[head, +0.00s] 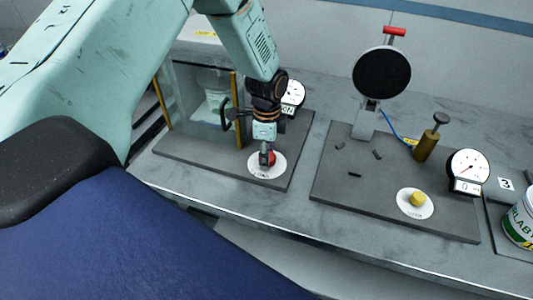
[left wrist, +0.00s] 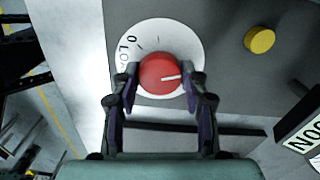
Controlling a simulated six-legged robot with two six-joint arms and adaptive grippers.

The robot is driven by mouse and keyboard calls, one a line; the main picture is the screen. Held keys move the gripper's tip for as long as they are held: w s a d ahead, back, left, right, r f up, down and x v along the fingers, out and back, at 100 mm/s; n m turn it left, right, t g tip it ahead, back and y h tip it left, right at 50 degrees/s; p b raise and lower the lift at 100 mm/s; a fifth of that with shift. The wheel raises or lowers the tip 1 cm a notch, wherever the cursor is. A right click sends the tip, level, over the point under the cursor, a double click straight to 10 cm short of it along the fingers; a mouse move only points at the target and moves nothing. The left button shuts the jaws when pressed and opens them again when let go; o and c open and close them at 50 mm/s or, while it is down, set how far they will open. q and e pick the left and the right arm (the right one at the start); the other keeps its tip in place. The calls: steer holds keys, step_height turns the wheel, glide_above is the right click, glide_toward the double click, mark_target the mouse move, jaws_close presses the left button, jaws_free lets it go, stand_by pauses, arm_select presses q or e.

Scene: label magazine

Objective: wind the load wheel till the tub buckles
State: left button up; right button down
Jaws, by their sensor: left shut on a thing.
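The load wheel is a red knob (head: 271,157) with a white pointer line, on a round white dial plate (head: 256,170) lettered LOAD. My left gripper (head: 266,155) reaches down over it from above. In the left wrist view the red knob (left wrist: 158,73) sits between the two fingers of my left gripper (left wrist: 160,85), which is shut on it. Its white line points to the right. The tub (head: 211,106) is pale and stands upright behind the clear guard (head: 185,115), partly hidden. A round gauge (head: 294,92) stands behind my wrist, partly covered. My right gripper is not in view.
To the right, a second grey base (head: 335,187) carries a black disc (head: 382,73) with a red handle, a brass plunger (head: 426,146), a yellow knob (head: 417,199) and another gauge (head: 468,167). A white labelled tub (head: 519,220) stands at the right edge.

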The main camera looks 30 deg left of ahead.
arm_select(q)
steer(key=shift+w+r+m, duration=0.2)
steer(key=shift+w+m, duration=0.05)
steer(key=shift+m, duration=0.15)
steer(key=o, duration=1.1)
steer(key=shift+s+d, duration=0.1)
steer(key=shift+d, duration=0.05)
steer(key=shift+o, duration=0.2)
steer(key=shift+f, duration=0.1)
step_height(320, 180, up, 12)
steer(key=shift+s, duration=0.15)
